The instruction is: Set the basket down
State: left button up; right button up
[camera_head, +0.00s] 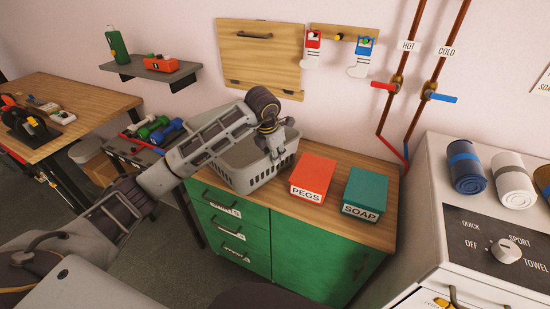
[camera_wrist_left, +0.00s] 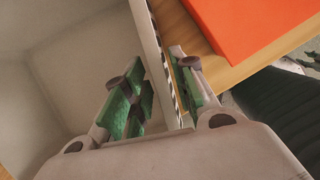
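The grey basket (camera_head: 229,171) is at the left end of the wooden counter top (camera_head: 325,212), upright and looking empty. Whether its base touches the wood or hangs just above it, I cannot tell. My left gripper (camera_head: 272,143) reaches over the basket to its right-hand rim. In the wrist view, the left gripper (camera_wrist_left: 160,88) has one green-padded finger inside the basket (camera_wrist_left: 75,70) and one outside. The rim runs between them, and the fingers look closed on it. My right gripper is in neither view.
A red PEGS box (camera_head: 314,176) stands close right of the basket, with a green SOAP box (camera_head: 366,192) beyond it. Dumbbells (camera_head: 155,128) lie on a low rack left of the counter. A white machine with rolled towels (camera_head: 467,170) stands at right.

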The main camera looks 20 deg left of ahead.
pick_arm(q)
jog(key=v, duration=0.9)
jog(key=shift+r, duration=0.25)
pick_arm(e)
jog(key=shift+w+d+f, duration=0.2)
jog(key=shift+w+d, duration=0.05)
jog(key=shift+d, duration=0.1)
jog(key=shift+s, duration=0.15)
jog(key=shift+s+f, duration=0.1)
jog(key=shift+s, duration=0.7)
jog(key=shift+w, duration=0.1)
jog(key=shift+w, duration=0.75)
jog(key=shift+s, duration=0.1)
